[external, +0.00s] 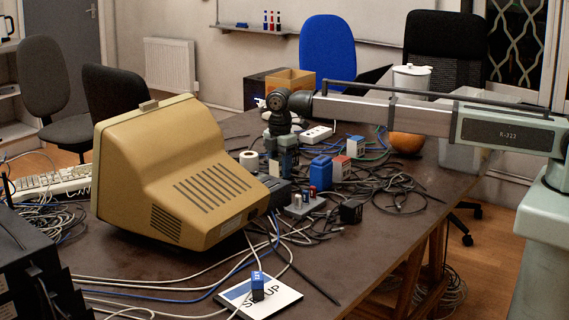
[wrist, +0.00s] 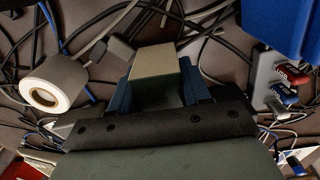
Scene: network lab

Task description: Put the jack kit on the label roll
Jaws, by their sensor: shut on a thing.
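My gripper (external: 282,160) points down over the middle of the cluttered table, just right of the label roll. In the wrist view my gripper (wrist: 159,88) is shut on a small box with a plain beige top, which I take to be the jack kit (wrist: 160,62). Its lower part is hidden between the fingers. The label roll (external: 249,160) is a white roll behind the beige monitor. In the wrist view the label roll (wrist: 47,84) lies to the left, apart from the held box, with its round hole showing. Nothing is seen on it.
A beige monitor (external: 180,180) stands close on the left. A blue container (external: 320,171) and a grey block with coloured plugs (external: 303,205) stand to the right. The front right tabletop (external: 385,250) is clearer.

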